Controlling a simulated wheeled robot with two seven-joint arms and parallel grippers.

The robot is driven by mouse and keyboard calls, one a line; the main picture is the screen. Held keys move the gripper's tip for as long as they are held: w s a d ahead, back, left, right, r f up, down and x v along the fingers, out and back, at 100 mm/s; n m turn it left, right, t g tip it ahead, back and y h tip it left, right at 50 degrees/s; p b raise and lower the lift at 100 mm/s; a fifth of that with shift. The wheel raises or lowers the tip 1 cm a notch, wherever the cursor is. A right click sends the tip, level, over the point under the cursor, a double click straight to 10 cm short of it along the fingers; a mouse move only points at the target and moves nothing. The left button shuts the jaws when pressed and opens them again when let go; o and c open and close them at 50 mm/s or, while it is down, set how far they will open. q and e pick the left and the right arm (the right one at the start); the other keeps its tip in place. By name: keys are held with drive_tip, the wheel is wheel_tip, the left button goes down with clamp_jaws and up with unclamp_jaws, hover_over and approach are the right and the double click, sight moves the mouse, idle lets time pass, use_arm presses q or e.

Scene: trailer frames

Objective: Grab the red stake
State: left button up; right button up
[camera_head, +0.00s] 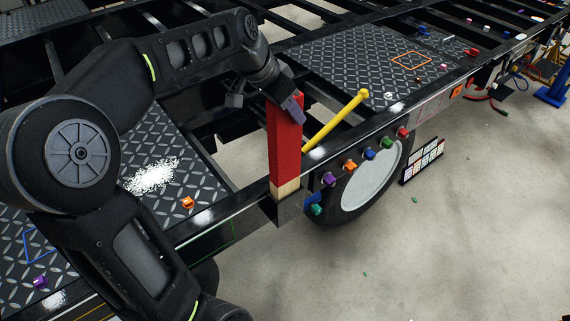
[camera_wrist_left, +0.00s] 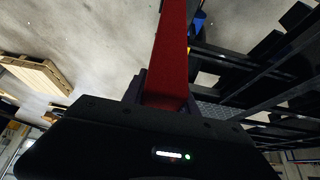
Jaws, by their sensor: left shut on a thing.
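The red stake (camera_head: 284,147) stands upright at the side rail of the trailer frame, with a bare wood-coloured lower end. Its foot is at a dark bracket (camera_head: 286,208) on the rail; I cannot tell how deep it sits. My left gripper (camera_head: 291,106) is shut on the stake near its top. In the left wrist view the red stake (camera_wrist_left: 170,50) runs away from between the fingers (camera_wrist_left: 160,92). My right gripper is not in view.
A yellow bar (camera_head: 336,120) leans just right of the stake. Several coloured blocks, including an orange one (camera_head: 350,166), line the rail above a wheel (camera_head: 371,182). A pallet (camera_wrist_left: 35,72) lies on the floor in the wrist view. The floor at right is mostly clear.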

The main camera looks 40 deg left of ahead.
use_arm(q)
clamp_jaws()
drive_tip(key=shift+r, duration=0.1)
idle(0.8)
